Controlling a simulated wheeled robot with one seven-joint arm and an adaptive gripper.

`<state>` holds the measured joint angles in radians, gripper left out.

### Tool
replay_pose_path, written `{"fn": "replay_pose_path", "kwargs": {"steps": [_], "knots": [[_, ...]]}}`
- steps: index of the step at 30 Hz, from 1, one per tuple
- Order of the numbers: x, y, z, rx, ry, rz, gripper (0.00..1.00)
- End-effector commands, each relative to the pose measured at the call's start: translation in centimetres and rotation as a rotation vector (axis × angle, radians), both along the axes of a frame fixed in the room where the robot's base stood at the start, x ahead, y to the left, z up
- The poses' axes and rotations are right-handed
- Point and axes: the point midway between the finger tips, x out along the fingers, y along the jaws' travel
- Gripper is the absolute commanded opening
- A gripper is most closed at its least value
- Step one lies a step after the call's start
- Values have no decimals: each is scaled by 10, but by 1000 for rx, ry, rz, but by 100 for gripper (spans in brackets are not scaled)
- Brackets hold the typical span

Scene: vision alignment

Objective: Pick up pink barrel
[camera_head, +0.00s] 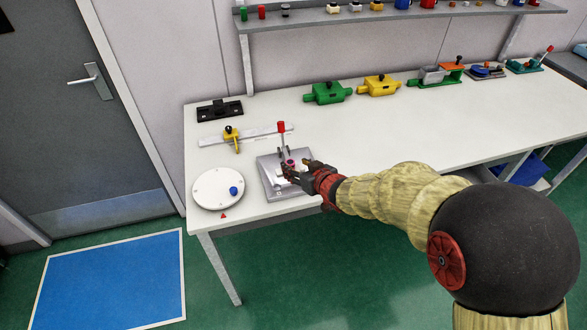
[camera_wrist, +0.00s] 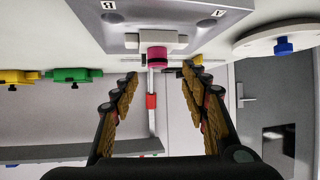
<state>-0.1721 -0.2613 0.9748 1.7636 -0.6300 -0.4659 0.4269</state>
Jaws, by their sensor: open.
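The pink barrel (camera_wrist: 157,54) sits at a white block on a grey metal plate (camera_wrist: 225,14) in the wrist view, which looks upside down. In the head view the barrel shows as a small pink spot (camera_head: 291,163), partly hidden by my gripper (camera_head: 294,172). In the wrist view my gripper (camera_wrist: 160,76) is open and empty. Its two fingers stand on either side of the barrel's line, with the barrel just beyond the tips. I cannot tell whether either finger touches the block.
A red-handled lever (camera_head: 281,128) stands on the plate right behind the barrel. A white disc with a blue knob (camera_head: 233,191) lies to the left. A ruler with a yellow slider (camera_head: 232,138) lies behind. Green (camera_head: 327,93) and yellow (camera_head: 379,86) fixtures stand farther back. The table's right front is clear.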

Motion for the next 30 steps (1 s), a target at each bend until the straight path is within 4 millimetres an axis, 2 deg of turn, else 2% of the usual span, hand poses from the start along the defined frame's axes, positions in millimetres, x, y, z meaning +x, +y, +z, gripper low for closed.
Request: {"fn": "replay_pose_path", "kwargs": {"steps": [6, 9, 19, 30], "knots": [[24, 8, -21, 0, 0, -1, 45], [33, 13, -25, 0, 1, -1, 45], [39, 16, -26, 0, 0, -2, 45], [39, 16, -26, -1, 0, -3, 25]]}}
